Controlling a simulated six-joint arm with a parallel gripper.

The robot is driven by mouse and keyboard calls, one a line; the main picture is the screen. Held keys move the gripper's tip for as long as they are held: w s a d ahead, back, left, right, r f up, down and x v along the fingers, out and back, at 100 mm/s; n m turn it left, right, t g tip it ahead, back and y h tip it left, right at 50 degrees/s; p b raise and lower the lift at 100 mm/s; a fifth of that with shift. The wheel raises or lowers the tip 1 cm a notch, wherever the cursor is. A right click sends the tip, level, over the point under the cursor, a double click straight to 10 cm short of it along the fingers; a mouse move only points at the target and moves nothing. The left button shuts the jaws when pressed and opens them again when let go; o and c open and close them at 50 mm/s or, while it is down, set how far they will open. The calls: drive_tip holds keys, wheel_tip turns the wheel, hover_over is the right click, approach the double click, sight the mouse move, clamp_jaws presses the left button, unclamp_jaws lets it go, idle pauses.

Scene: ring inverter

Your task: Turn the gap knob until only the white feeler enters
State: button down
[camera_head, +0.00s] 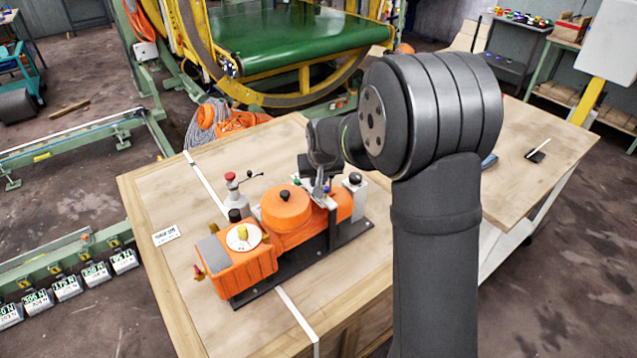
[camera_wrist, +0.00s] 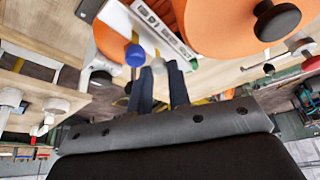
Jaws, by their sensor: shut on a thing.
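An orange machine (camera_head: 240,272) with a dark base stands on the wooden table. My gripper (camera_head: 319,188) is low over the machine's far right part. In the wrist view its two dark fingers (camera_wrist: 160,72) are close around a small white piece (camera_wrist: 158,64), which may be the white feeler. A blue-tipped piece (camera_wrist: 135,55) is beside the left finger. The gap itself cannot be made out.
A round orange cover (camera_head: 286,212) with a black knob is left of my gripper. A red-topped post with a lever (camera_head: 232,185) stands behind the machine. A white label (camera_head: 166,235) lies on the table's left side. The front left table is clear.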

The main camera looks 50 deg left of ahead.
drive_tip(key=shift+r, duration=0.65)
drive_tip(key=c, duration=1.3)
unclamp_jaws()
drive_tip(key=shift+c, duration=0.2)
drive_tip(key=v, duration=1.7)
drive_tip(key=shift+d+r, duration=0.15)
drive_tip(key=shift+r, duration=0.05)
drive_tip(key=x, duration=1.7)
drive_tip(key=shift+f, duration=0.35)
